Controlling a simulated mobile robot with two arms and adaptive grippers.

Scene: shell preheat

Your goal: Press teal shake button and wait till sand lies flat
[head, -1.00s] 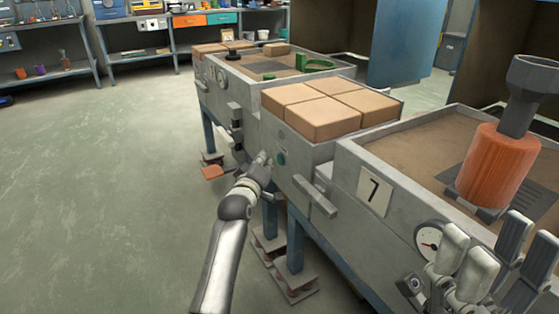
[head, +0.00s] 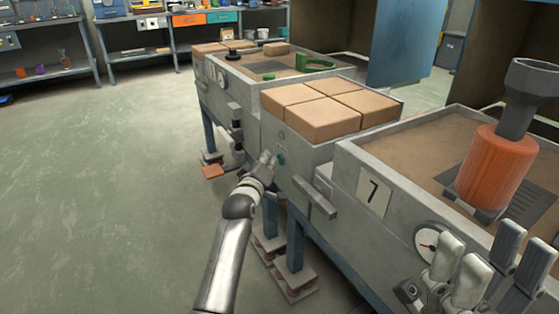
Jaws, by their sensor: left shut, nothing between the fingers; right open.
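The teal shake button (head: 281,159) is on the grey front wall of the middle cabinet. My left gripper (head: 268,158) is shut and empty, with its fingertips at or just left of the button; I cannot tell if they touch it. The brown sand (head: 415,146) lies in the near tank marked 7 and looks mostly level, with a dark grate (head: 450,184) showing in it. An orange cylinder (head: 493,170) with a dark grey top stands over the grate. My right gripper (head: 490,270) is open and empty at the lower right, in front of the near tank.
Brown blocks (head: 313,119) cover the middle cabinet. A gauge (head: 428,243) is on the near tank's front. A far tank (head: 275,68) holds a green piece (head: 315,64). A ledge (head: 314,198) juts out below the button. The floor at left is clear.

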